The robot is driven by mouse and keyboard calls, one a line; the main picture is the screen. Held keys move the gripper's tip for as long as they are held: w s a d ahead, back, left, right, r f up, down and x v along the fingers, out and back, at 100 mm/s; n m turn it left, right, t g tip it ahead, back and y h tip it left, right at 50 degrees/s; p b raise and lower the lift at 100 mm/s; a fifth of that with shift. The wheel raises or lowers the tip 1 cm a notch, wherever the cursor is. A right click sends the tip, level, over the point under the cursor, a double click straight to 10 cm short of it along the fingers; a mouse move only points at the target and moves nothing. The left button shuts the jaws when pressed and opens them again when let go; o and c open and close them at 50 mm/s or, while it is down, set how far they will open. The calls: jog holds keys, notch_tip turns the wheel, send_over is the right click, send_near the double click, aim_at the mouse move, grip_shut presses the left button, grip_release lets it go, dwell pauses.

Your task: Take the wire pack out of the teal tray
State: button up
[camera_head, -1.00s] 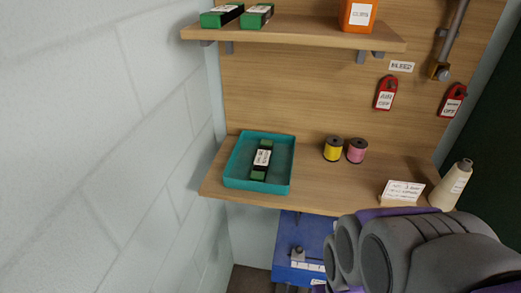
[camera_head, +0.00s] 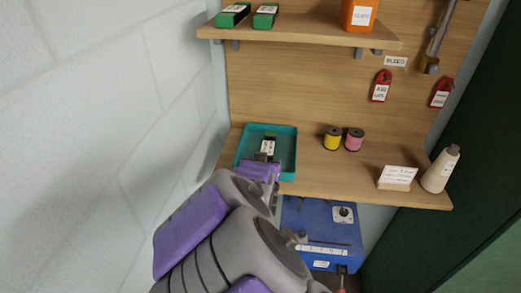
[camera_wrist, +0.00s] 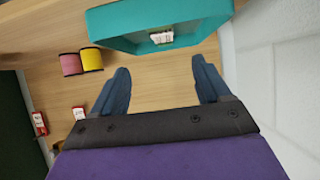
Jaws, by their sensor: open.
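The teal tray (camera_head: 287,151) sits at the left end of the lower wooden shelf. The wire pack (camera_head: 268,147), dark with a white label and green end, lies inside it, partly hidden behind my arm in the head view. In the wrist view the teal tray (camera_wrist: 175,20) is at the top, and only the white label of the wire pack (camera_wrist: 162,37) shows over its rim. My gripper (camera_wrist: 163,80) is open and empty, its two dark blue fingers wide apart, short of the tray in the wrist view.
Yellow (camera_head: 333,138) and pink (camera_head: 354,139) spools stand right of the tray. A card (camera_head: 397,177) and cream bottle (camera_head: 440,169) are farther right. An upper shelf (camera_head: 310,33) holds green packs and an orange container. A white wall (camera_head: 110,110) is close on the left.

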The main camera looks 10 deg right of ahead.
jog(key=w+d+f, duration=0.1)
jog(key=w+d, duration=0.1)
jog(key=b, duration=0.1)
send_near(268, 148)
jog(key=shift+a+f, duration=0.6)
jog(key=shift+a, duration=0.35)
jog(key=w+d, duration=0.1)
jog(key=w+d+f, duration=0.1)
jog(key=w+d, duration=0.1)
jog(key=d, duration=0.1)
jog(key=shift+f+b, duration=0.3)
jog(key=shift+b, duration=0.1)
jog(key=w, duration=0.1)
jog(key=w+f, duration=0.1)
jog(key=w+a+f, duration=0.1)
jog(key=w, duration=0.1)
jog(key=shift+a+b, duration=0.1)
jog(key=shift+b, duration=0.3)
jog(key=shift+w+d, duration=0.25)
jog(key=shift+w, duration=0.05)
jog(key=shift+d, duration=0.9)
jog(key=shift+c, duration=1.2)
jog(key=shift+a, duration=0.9)
jog(key=c, duration=0.6)
jog(key=shift+c, duration=0.7)
jog(key=shift+d, duration=0.7)
jog(key=c, duration=0.4)
jog(key=shift+a+r, duration=0.1)
